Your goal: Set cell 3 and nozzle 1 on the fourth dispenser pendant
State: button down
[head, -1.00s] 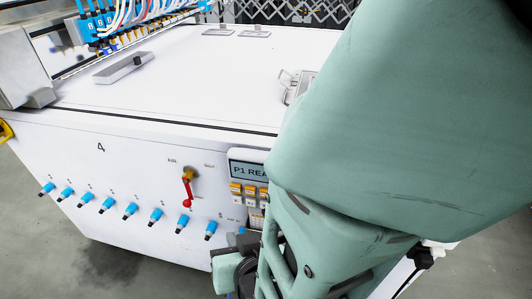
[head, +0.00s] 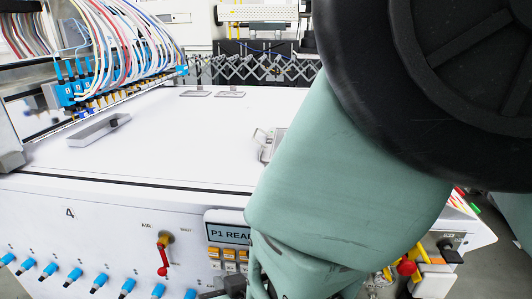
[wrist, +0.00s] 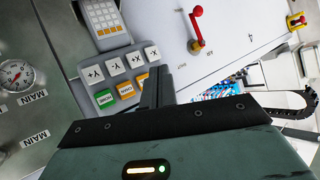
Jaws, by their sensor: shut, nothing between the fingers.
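The panel marked 4 (head: 100,218) is the white front of the station. Its small display (head: 228,234) reads "P1 REA", with the rest hidden behind my arm. Orange and white keys (head: 214,253) sit under it, partly cut off by the arm. In the wrist view, white keys (wrist: 118,67), a green key (wrist: 105,99) and orange keys (wrist: 127,91) show on the tilted panel, with a number keypad (wrist: 103,16) above. My gripper (wrist: 158,75) is shut and empty, its fingertips close to the keys; I cannot tell whether they touch.
A red-handled valve lever (head: 163,256) hangs left of the display. Several blue fittings (head: 75,275) line the lower front.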

aim_at(225, 258)
jog(key=shift+w+d, duration=0.1)
jog(key=shift+w, duration=1.45)
dwell(0.9)
jog(key=shift+w, duration=0.45)
jog(key=shift+w+d, duration=0.1)
jog(key=shift+w, duration=0.45)
dwell(0.8)
jog(key=shift+s, duration=1)
jog(key=shift+s+a, duration=0.15)
jog(key=shift+s, duration=1.1)
jog(key=shift+s+a, duration=0.15)
jog(key=shift+s, duration=1.1)
